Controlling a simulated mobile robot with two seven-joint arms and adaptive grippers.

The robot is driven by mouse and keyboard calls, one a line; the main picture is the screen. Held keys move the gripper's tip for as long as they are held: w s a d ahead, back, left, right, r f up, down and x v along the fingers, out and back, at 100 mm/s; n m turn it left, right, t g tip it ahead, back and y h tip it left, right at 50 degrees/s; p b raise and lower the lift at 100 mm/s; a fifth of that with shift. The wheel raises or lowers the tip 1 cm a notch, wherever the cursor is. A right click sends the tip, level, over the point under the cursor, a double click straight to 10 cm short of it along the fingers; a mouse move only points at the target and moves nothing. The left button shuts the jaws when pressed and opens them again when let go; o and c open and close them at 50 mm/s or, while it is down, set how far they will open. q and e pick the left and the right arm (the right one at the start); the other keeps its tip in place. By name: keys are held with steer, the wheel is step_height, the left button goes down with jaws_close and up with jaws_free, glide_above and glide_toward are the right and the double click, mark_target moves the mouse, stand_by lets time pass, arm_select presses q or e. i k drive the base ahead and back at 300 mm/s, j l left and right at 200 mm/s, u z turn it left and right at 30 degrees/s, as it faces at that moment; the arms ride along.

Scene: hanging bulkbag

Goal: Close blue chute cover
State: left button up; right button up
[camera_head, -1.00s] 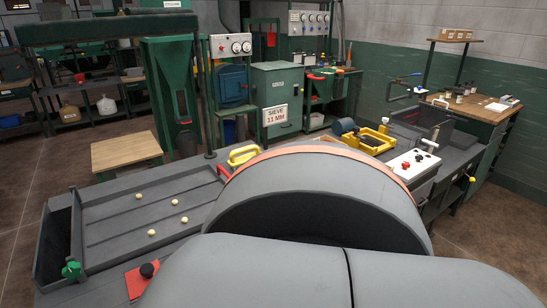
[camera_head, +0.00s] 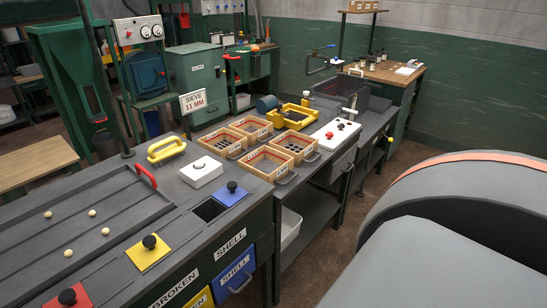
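The blue chute cover (camera_head: 231,193) is a flat blue plate with a black knob, lying on the dark bench top near its front edge. A dark rectangular opening (camera_head: 208,210) shows uncovered just to the left of the plate. Below, on the bench front, is a "SHELL" label (camera_head: 230,243) and a blue bin (camera_head: 235,272) also marked SHELL. Neither gripper is in view; only a large grey link of my own arm fills the lower right.
A yellow cover (camera_head: 148,254) and a red cover (camera_head: 72,298) lie farther left. Small pale balls lie on the left tray (camera_head: 60,225).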

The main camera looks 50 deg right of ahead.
mark_target(230, 194)
steer(key=z, duration=1.15)
steer(key=i+l, duration=0.15)
steer(key=l, duration=0.2)
steer(key=i+l, duration=0.15)
steer(key=l, duration=0.15)
steer(key=i+l, duration=0.15)
steer(key=l, duration=0.2)
steer(key=i+l, duration=0.1)
steer(key=l, duration=0.2)
steer(key=l+u, duration=0.1)
steer(key=u, duration=0.3)
steer(key=i+l+u, duration=0.1)
steer(key=u, duration=0.3)
steer(key=l+u, duration=0.2)
steer(key=u, duration=0.2)
